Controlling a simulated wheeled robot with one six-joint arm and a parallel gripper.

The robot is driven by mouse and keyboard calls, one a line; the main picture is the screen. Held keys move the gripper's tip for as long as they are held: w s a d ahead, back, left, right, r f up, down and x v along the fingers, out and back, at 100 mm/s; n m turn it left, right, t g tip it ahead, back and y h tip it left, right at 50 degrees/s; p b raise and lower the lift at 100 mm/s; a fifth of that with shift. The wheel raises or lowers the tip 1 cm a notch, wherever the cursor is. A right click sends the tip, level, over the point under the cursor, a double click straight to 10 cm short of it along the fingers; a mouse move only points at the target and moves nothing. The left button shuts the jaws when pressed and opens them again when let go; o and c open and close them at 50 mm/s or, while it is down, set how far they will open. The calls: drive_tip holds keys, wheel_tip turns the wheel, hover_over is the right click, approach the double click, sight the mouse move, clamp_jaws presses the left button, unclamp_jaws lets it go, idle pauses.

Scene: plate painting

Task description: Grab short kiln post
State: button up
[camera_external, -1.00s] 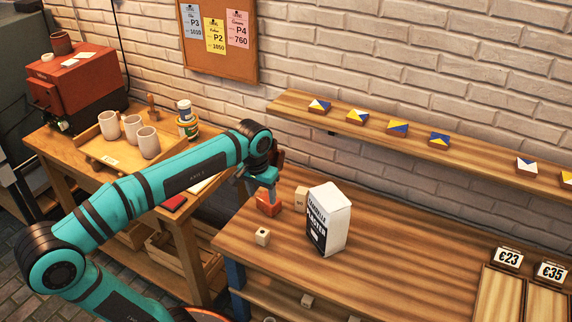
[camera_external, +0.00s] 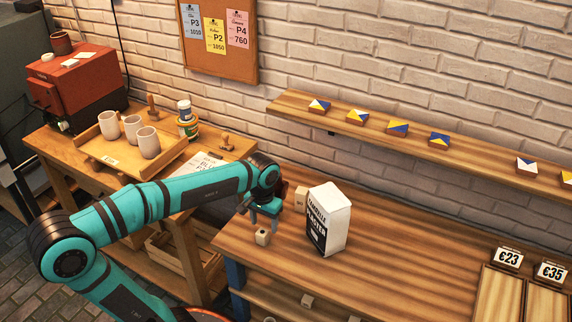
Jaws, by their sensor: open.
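A short pale block with a dark hole, which looks like the short kiln post (camera_external: 262,237), stands on the wooden workbench (camera_external: 400,245) near its left front edge. A taller pale block (camera_external: 301,198) stands behind it, beside the plaster bag. My gripper (camera_external: 264,219) is open and points down, just above the short post, with its fingers spread either side of its top. Whether the fingers reach past the top or touch the post is too small to tell.
A white and black plaster bag (camera_external: 328,220) stands right of the posts, close to my gripper. A left table holds a tray (camera_external: 112,159) with white cups. A wall shelf (camera_external: 365,140) bears painted tiles. The middle of the workbench is clear.

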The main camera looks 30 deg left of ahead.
sight(262, 232)
drive_tip(key=shift+s+a+f, duration=0.1)
drive_tip(key=shift+a+f, duration=0.05)
drive_tip(key=shift+f, duration=1.25)
drive_tip(key=shift+s+a+f, duration=0.1)
drive_tip(key=shift+a+f, duration=0.05)
drive_tip(key=shift+f, duration=1.25)
drive_tip(key=c, duration=1.1)
